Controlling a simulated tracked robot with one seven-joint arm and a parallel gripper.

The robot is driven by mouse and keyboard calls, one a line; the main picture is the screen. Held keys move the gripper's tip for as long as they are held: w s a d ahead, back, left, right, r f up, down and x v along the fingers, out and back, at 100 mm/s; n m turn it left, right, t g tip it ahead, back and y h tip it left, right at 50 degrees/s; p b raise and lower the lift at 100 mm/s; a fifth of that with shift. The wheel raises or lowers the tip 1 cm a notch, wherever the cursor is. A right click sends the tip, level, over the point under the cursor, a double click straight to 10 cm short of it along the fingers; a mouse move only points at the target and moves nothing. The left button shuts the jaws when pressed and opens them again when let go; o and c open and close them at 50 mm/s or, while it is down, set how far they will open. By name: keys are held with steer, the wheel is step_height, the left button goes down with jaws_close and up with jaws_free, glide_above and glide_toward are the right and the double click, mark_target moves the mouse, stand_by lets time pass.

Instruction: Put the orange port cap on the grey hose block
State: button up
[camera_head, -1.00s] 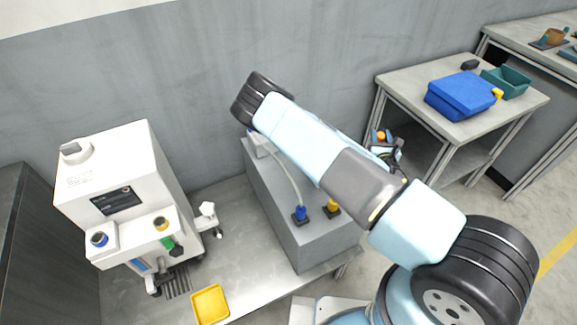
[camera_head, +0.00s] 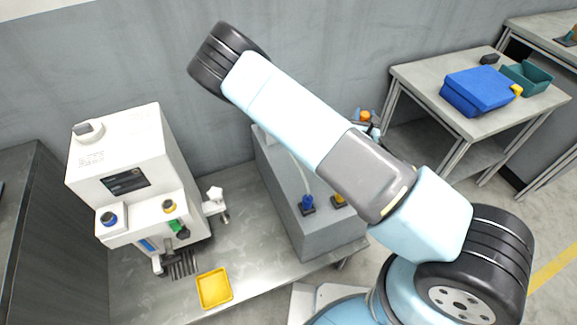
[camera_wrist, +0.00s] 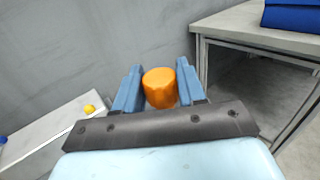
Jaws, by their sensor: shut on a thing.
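The orange port cap (camera_wrist: 160,88) is held between the two blue fingers of my gripper (camera_wrist: 158,86) in the wrist view. In the wrist view the block (camera_wrist: 45,135) lies at lower left, apart from my gripper.
A white machine (camera_head: 125,165) stands left on the bench, with a yellow tray (camera_head: 229,299) in front. A side table (camera_head: 410,78) at right bears a blue case (camera_head: 478,88) and a green bin (camera_head: 528,75). The grey wall is behind.

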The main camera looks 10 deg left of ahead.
steer(key=s+a+r+m+g+h, duration=0.1)
steer(key=s+a+r+m+h, duration=0.2)
steer(key=s+a, duration=0.85)
steer(key=s+a+f+m+g+h, duration=0.1)
steer(key=s+a+f+h, duration=0.1)
steer(key=s+a, duration=0.35)
steer(key=s+a+f+h, duration=0.1)
steer(key=s+a+h, duration=0.15)
steer(key=s, duration=0.55)
steer(key=shift+m+y, duration=0.25)
steer(key=shift+m, duration=0.05)
steer(key=w+a+f, duration=0.1)
steer(key=w+f, duration=0.1)
steer(key=w, duration=0.2)
steer(key=w+a+f, duration=0.2)
steer(key=w+f, duration=0.1)
steer(key=w, duration=0.1)
steer(key=w+a+f, duration=0.2)
steer(key=w+f, duration=0.1)
steer(key=shift+w+a+f, duration=0.2)
steer(key=shift+w+f, duration=0.05)
steer(key=shift+w, duration=0.15)
steer(key=shift+w+a+f, duration=0.15)
steer(key=shift+w+f, duration=0.25)
steer(key=shift+f, duration=0.15)
step_height(320, 180, down, 3)
steer(key=shift+w+f, duration=0.15)
steer(key=shift+f, duration=0.05)
steer(key=shift+f, duration=0.1)
